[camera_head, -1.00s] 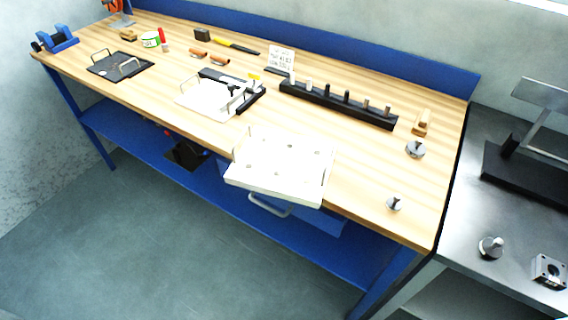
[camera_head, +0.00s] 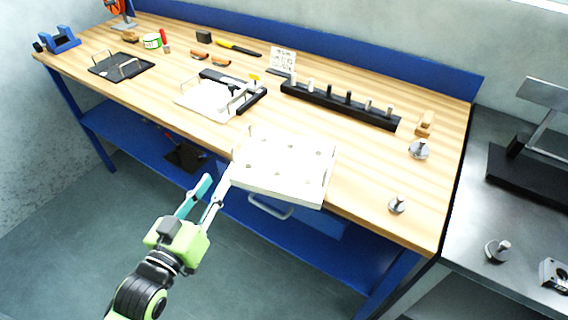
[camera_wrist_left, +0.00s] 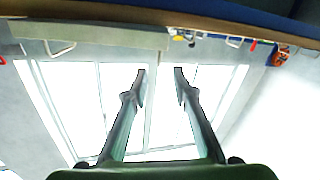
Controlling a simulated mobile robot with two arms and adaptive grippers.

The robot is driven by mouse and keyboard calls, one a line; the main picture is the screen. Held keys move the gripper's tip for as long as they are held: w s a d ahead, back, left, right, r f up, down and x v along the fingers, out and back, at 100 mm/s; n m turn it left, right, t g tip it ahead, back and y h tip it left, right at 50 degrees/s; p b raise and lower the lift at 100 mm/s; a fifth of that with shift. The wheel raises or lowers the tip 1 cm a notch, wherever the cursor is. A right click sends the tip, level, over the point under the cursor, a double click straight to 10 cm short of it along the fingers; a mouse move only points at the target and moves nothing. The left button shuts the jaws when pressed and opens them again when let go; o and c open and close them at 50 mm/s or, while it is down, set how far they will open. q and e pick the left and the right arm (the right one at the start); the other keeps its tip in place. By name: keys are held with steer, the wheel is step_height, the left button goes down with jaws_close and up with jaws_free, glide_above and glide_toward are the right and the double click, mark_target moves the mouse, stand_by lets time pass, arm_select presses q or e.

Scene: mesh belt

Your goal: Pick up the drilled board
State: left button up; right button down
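The drilled board (camera_head: 283,168) is a white, flat plate with several holes and upright side handles. It lies on the wooden bench (camera_head: 375,165) with its near part sticking out past the front edge. My left gripper (camera_head: 216,179) is open, just left of the board's near left corner in the head view, over the floor side of the bench. Its two fingers also show apart and empty in the left wrist view (camera_wrist_left: 160,72). I cannot tell whether a finger touches the board. My right gripper is not in view.
Behind the board, a black rack (camera_head: 340,103) holds several pegs. Metal knobs (camera_head: 418,150) stand right. A drawer handle (camera_head: 270,208) sits below the board.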

mark_target(237, 140)
arm_select(q)
steer(key=x, duration=0.2)
steer(key=r+p+x, duration=0.1)
steer(key=x, duration=0.2)
steer(key=r+x, duration=0.1)
steer(key=x, duration=0.2)
steer(key=shift+w+d, duration=0.15)
steer(key=shift+d, duration=0.2)
steer(key=shift+p+x, duration=0.85)
steer(key=shift+x, duration=1.8)
steer(key=shift+a+r, duration=0.2)
steer(key=shift+a, duration=0.05)
jaws_close()
steer(key=shift+r, duration=0.15)
